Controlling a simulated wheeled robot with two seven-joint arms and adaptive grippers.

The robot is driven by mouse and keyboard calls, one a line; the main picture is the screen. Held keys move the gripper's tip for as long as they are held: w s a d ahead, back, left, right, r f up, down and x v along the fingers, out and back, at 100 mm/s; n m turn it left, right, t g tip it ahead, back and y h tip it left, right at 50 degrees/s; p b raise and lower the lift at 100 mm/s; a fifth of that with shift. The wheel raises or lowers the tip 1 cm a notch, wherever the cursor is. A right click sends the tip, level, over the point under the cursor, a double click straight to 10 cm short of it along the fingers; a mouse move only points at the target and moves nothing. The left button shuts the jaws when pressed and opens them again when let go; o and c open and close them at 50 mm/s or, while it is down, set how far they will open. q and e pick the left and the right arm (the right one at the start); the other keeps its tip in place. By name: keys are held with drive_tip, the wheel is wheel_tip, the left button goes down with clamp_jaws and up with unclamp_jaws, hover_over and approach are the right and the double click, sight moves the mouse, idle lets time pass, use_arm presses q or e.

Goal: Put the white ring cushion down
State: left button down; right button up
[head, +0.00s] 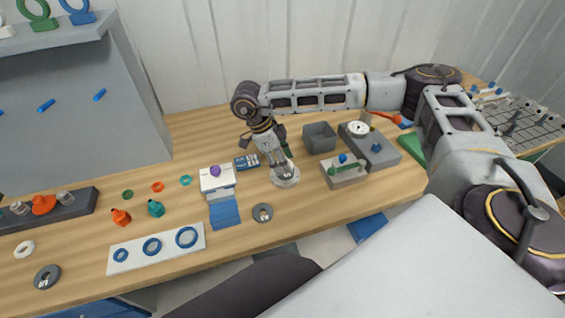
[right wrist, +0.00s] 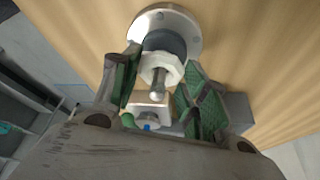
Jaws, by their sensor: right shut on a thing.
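My right gripper (head: 280,160) points down over a round pale flange (head: 286,176) with bolt holes, near the middle of the table. In the right wrist view its green-padded fingers (right wrist: 163,78) stand on either side of a white, many-sided ring (right wrist: 148,70), which I take to be the white ring cushion. The gripper is closed on it. A metal stem shows through or in front of its middle. The ring overlaps a dark round body on the flange (right wrist: 187,28), and I cannot tell whether they touch. My left gripper is not in view.
Another white ring (head: 24,248) lies at the table's left. Grey rings (head: 263,212) lie near the front. A white board with blue rings (head: 113,256), a white block with a purple knob (head: 208,182) and a grey bin (head: 319,136) stand around. Bare wood lies right of the grey ring.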

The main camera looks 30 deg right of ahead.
drive_tip(key=shift+f, duration=0.7)
drive_tip(key=shift+f, duration=0.15)
drive_tip(key=o, duration=0.8)
drive_tip(key=shift+c, duration=0.2)
